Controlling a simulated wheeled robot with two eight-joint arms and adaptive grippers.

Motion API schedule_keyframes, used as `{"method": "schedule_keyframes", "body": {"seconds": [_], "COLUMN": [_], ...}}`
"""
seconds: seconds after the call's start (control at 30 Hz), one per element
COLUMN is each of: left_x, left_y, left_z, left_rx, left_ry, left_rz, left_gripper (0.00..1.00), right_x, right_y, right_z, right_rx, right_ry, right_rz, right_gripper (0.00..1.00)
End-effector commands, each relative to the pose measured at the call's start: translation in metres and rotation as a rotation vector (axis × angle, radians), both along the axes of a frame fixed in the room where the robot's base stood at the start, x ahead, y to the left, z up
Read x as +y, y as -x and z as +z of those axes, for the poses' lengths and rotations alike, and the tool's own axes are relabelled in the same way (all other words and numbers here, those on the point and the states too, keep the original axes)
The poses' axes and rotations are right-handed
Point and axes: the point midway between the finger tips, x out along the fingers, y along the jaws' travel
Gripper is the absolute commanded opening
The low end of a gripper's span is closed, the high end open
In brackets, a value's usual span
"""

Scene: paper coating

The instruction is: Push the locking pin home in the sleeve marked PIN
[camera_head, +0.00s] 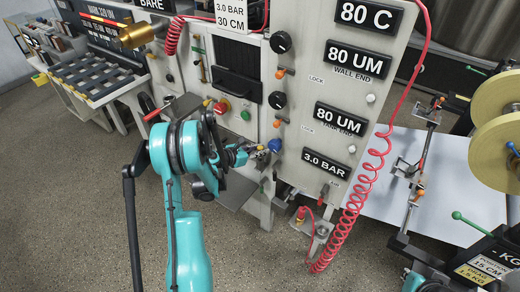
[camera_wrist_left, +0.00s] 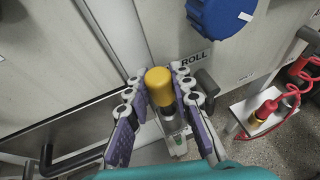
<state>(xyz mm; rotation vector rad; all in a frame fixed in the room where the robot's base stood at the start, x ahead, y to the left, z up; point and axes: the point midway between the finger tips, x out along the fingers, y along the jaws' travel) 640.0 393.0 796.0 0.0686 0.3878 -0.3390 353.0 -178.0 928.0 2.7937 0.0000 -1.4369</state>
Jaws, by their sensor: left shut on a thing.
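My left gripper (camera_head: 247,152) is at the lower front of the grey machine, just left of a blue knob (camera_head: 274,146). In the left wrist view its two fingers (camera_wrist_left: 160,100) are shut on a yellow-capped pin (camera_wrist_left: 159,83) with a metal body. The gripper largely hides this pin in the head view. Below the cap, the metal body runs down between the fingers toward a pale part (camera_wrist_left: 179,145); I cannot tell how deep it sits. No PIN marking is readable. My right gripper is not in view.
The blue knob (camera_wrist_left: 222,14) and a dark handle (camera_wrist_left: 207,83) are close to the fingers. A red coiled hose (camera_head: 358,205) hangs to the right, by a small shelf with a red fitting (camera_head: 301,214). Floor left of the machine is clear.

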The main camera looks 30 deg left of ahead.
Motion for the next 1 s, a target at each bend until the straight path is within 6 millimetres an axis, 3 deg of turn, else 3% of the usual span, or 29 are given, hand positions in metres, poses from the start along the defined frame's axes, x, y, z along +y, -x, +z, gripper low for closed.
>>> {"method": "schedule_keyframes", "body": {"seconds": [1.0], "left_x": [0.0], "left_y": [0.0], "left_z": [-0.025], "left_rx": [0.0], "left_ry": [0.0], "left_rz": [0.0], "left_gripper": [0.0], "right_x": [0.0], "right_y": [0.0], "right_z": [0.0], "right_rx": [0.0], "right_ry": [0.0], "right_rz": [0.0], "right_gripper": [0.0]}}
